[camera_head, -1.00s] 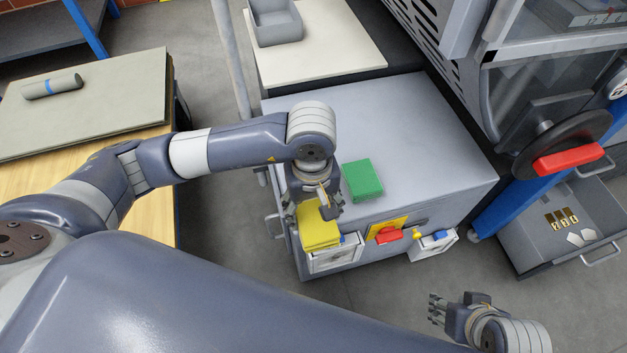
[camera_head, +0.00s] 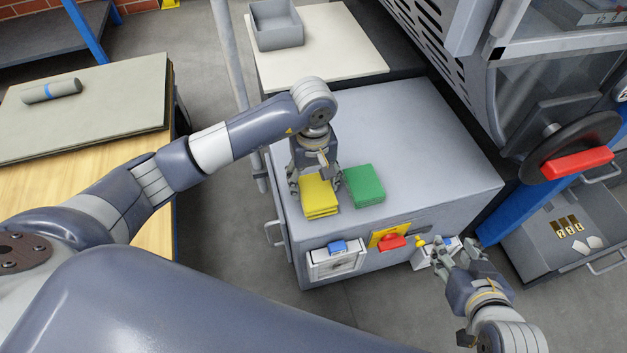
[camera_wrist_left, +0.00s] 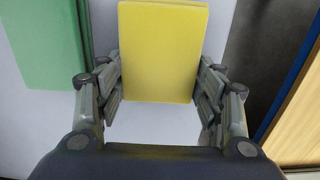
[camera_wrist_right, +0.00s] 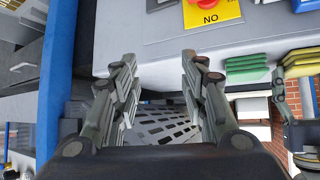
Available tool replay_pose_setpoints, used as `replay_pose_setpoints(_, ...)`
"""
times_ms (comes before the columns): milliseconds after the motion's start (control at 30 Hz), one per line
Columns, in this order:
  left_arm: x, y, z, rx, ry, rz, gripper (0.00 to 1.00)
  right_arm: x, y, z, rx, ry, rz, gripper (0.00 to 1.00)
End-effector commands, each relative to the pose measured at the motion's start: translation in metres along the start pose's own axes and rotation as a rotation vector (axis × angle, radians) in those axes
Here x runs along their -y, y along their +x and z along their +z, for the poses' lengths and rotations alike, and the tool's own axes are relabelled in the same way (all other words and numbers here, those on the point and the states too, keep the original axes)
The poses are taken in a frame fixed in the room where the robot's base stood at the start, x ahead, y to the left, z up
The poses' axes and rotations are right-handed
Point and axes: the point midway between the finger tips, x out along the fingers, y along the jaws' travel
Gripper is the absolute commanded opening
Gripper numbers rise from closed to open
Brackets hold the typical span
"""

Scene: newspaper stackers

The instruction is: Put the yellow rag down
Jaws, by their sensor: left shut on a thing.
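The yellow rag (camera_head: 320,196) is a folded stack at the front left of the grey cabinet top (camera_head: 415,135). It also shows between the fingers in the left wrist view (camera_wrist_left: 163,50). My left gripper (camera_head: 315,180) is shut on the rag, pointing down from above. I cannot tell whether the rag's underside touches the cabinet top. A green folded rag (camera_head: 364,186) lies just right of it, with a narrow gap between. My right gripper (camera_head: 458,250) is open and empty, near the cabinet's front right; its spread fingers show in the right wrist view (camera_wrist_right: 158,65).
The cabinet front carries a red switch on a yellow plate (camera_head: 376,240) and white boxes, one with a blue top (camera_head: 338,246). A red-handled wheel (camera_head: 575,164) and open drawer (camera_head: 535,250) are at right. The cabinet top behind the rags is clear.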

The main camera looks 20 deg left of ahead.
Motion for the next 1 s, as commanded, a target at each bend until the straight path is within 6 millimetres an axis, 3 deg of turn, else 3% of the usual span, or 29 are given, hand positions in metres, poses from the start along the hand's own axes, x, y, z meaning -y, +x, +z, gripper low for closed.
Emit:
replay_pose_setpoints(633, 0.0, 0.002, 0.0, 0.0, 0.0, 0.001, 0.38, 0.001, 0.002, -0.012, -0.057, -0.001, -0.001, 0.4)
replay_pose_setpoints(667, 0.0, 0.002, 0.0, 0.0, 0.0, 0.001, 0.66, 0.001, 0.002, -0.013, -0.061, -0.001, -0.001, 0.4)
replay_pose_setpoints(733, 0.0, 0.002, 0.0, 0.0, 0.0, 0.001, 0.82, 0.001, 0.002, -0.014, -0.062, -0.001, -0.002, 0.4)
replay_pose_setpoints(1000, 0.0, 0.002, 0.0, 0.0, 0.0, 0.0, 0.82, 0.001, 0.002, -0.013, -0.059, -0.001, -0.003, 0.4)
